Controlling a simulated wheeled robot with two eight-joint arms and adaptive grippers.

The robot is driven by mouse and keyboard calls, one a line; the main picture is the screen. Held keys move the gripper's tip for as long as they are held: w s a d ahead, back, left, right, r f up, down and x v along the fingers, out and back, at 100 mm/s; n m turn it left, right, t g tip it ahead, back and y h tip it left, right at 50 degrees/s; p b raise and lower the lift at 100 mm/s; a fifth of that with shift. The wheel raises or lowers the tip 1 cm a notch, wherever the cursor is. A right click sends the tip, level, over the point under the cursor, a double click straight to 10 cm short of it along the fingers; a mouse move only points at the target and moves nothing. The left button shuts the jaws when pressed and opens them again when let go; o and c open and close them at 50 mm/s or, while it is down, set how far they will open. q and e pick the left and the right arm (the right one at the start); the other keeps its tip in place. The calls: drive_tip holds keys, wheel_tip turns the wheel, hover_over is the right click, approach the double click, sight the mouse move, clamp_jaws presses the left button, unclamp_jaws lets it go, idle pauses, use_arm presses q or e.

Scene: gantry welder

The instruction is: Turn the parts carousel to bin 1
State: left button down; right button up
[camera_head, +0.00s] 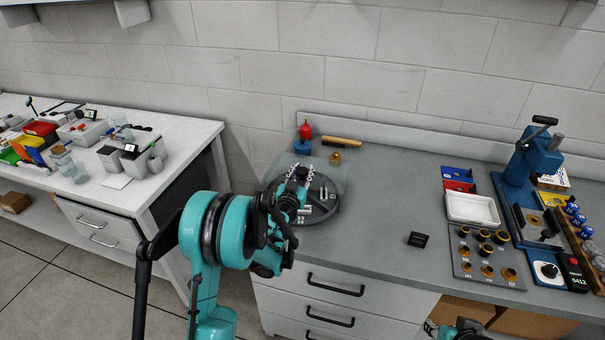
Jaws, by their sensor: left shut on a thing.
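The parts carousel (326,212) is a round dark grey tray with small metal parts on it, at the left end of the grey bench. A black knob stands up at its centre. My left gripper (301,182) reaches over the carousel's near left side and is shut on the carousel's knob (302,172). My arm hides the near left part of the carousel, and I cannot read any bin numbers. A part of my right arm with the right gripper (458,330) shows at the bottom edge, in front of the drawers; its fingers are not clear.
A red and blue bottle (305,135), a brass piece (336,158) and a wooden-handled brush (342,141) lie behind the carousel. A small black block (418,240) sits mid-bench. A white tray (472,222) and a blue press (535,160) stand right. The bench middle is mostly clear.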

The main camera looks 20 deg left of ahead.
use_arm(q)
drive_tip(key=shift+m+h+b, duration=0.3)
drive_tip(key=shift+m+h, duration=0.7)
drive_tip(key=shift+h, duration=0.6)
drive_tip(key=shift+m+h, duration=0.4)
drive_tip(key=shift+h, duration=0.2)
drive_tip(key=c, duration=1)
unclamp_jaws()
drive_tip(key=s, duration=0.4)
drive_tip(key=s+a, duration=0.1)
drive_tip(key=s, duration=0.2)
drive_tip(key=s+a, duration=0.1)
drive_tip(key=s, duration=0.3)
drive_tip(key=shift+s+a, duration=0.1)
drive_tip(key=shift+s, duration=0.25)
